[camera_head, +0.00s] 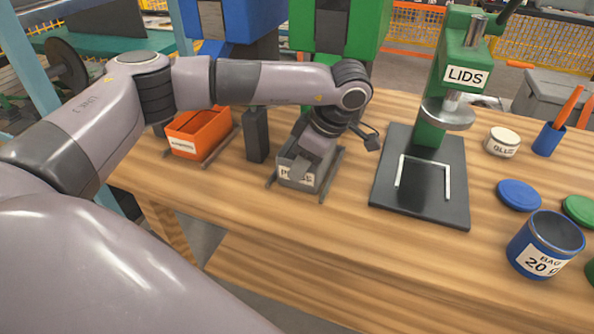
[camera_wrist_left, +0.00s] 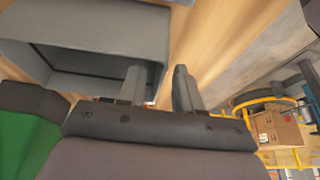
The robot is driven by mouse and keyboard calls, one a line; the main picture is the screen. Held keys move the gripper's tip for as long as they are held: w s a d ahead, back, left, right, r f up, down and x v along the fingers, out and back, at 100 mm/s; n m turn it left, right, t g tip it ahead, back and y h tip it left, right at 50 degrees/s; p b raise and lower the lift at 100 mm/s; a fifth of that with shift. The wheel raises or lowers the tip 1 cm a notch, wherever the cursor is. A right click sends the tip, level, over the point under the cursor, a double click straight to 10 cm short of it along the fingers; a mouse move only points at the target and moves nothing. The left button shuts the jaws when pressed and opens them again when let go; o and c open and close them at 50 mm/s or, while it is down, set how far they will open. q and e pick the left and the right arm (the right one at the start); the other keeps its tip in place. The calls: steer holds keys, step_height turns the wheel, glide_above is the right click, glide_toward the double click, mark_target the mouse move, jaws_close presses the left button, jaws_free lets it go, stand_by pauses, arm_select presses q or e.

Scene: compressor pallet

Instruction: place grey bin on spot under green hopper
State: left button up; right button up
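The grey bin (camera_head: 297,178), with a partly hidden white label, sits upright between two dark rails on the bench, in front of and below the green hopper (camera_head: 363,30). My left gripper (camera_head: 304,165) points down at the bin, and the wrist covers part of the bin's opening. In the left wrist view the bin (camera_wrist_left: 95,30) fills the upper left. There the left fingers (camera_wrist_left: 160,88) stand apart, with one finger over the bin's wall and the other just beyond its edge. Whether they touch the wall is unclear. My right gripper is in neither view.
An orange bin (camera_head: 198,132) stands between rails under the blue hopper (camera_head: 235,20). A dark post (camera_head: 257,135) is between the bins. The green LIDS press (camera_head: 432,185) stands right of the grey bin. A blue tub (camera_head: 545,245) is farther right. The bench front is clear.

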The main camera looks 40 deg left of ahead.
arm_select(q)
steer(key=v, duration=0.9)
